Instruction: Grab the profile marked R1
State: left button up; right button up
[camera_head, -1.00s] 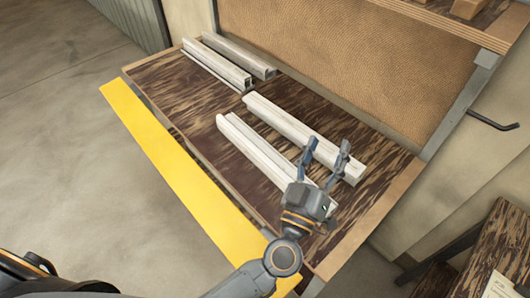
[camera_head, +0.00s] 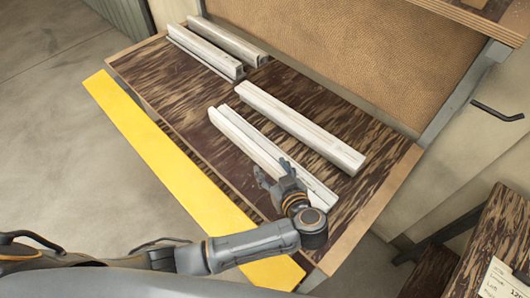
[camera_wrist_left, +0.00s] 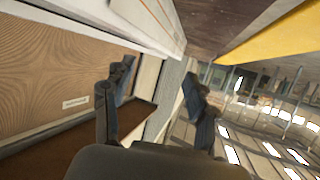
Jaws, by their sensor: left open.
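Several pale profiles lie on the dark streaked bench. In the head view, the front right profile (camera_head: 238,130) and the back right profile (camera_head: 300,128) lie roughly parallel. Two more, a front left profile (camera_head: 205,50) and a back left profile (camera_head: 228,40), lie side by side at the far end. No R1 mark is readable on any of them. My left gripper (camera_head: 270,170) is open and empty over the near side of the front right profile, hiding part of it. In the left wrist view its fingers (camera_wrist_left: 158,92) are spread, with a pale profile (camera_wrist_left: 125,27) beyond them. My right gripper is out of view.
A yellow strip (camera_head: 150,150) runs along the floor by the bench's front edge. A brown panel (camera_head: 350,50) rises behind the bench (camera_head: 375,190). A black hook (camera_head: 497,112) sticks out at the right. A printed sheet (camera_head: 503,280) lies on a second wooden surface at lower right.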

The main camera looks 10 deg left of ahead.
aim_at(260, 150)
pick_arm(q)
jog(key=p+x, duration=0.1)
jog(key=x, duration=0.7)
jog(key=shift+w+a+f, duration=0.1)
jog(key=shift+w, duration=0.1)
jog(key=shift+s, duration=0.1)
grip_shut()
